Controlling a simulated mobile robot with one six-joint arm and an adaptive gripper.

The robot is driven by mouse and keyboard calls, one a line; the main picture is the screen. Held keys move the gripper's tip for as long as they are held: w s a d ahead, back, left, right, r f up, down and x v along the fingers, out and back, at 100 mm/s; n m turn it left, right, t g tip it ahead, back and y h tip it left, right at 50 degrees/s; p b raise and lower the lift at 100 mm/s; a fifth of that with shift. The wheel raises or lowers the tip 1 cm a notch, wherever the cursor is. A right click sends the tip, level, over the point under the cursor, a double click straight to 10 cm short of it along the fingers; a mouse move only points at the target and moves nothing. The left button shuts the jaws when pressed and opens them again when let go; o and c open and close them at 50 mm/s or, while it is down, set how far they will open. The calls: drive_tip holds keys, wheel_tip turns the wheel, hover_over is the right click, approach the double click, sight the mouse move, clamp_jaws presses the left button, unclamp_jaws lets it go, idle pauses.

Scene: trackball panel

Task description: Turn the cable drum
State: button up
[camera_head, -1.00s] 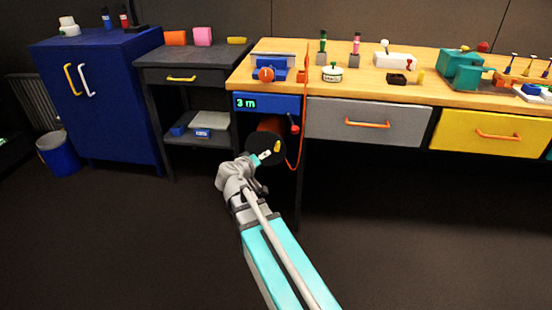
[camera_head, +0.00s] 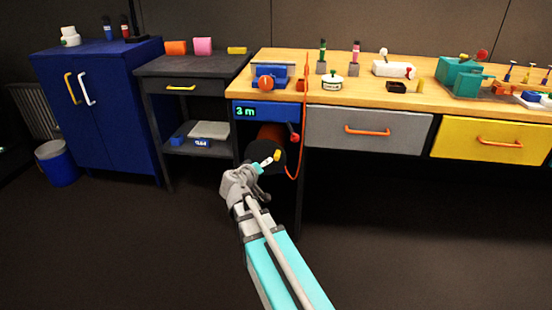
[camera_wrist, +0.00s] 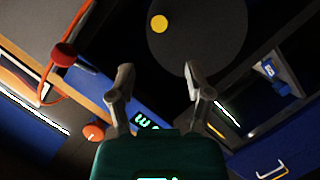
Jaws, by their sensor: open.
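The cable drum (camera_head: 281,167) sits under the left end of the workbench, with a dark round face and an orange body behind it. A yellow knob (camera_head: 277,155) stands off its face. In the wrist view the dark drum face (camera_wrist: 205,45) fills the upper middle, and the yellow knob (camera_wrist: 159,24) lies left of its centre. My gripper (camera_head: 264,164) is in front of the drum face, close to the knob. In the wrist view my gripper (camera_wrist: 158,68) is open, its fingers apart with nothing between them. The knob shows beyond the tips, roughly in line with the gap.
A blue panel (camera_head: 270,108) above the drum reads "3 m". A red-knobbed lever (camera_head: 294,138) and an orange cable (camera_head: 303,120) are at the drum's right. A grey drawer (camera_head: 330,124) lies further right. A dark side table (camera_head: 160,90) stands left. The floor in front is clear.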

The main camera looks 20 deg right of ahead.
sight(276, 156)
drive_tip(key=b+x, duration=0.2)
drive_tip(key=x, duration=0.9)
drive_tip(key=shift+w+d+f+b, duration=0.1)
drive_tip(key=shift+w+d+b, duration=0.1)
drive_tip(key=shift+b, duration=0.2)
clamp_jaws()
drive_tip(key=shift+a, duration=0.2)
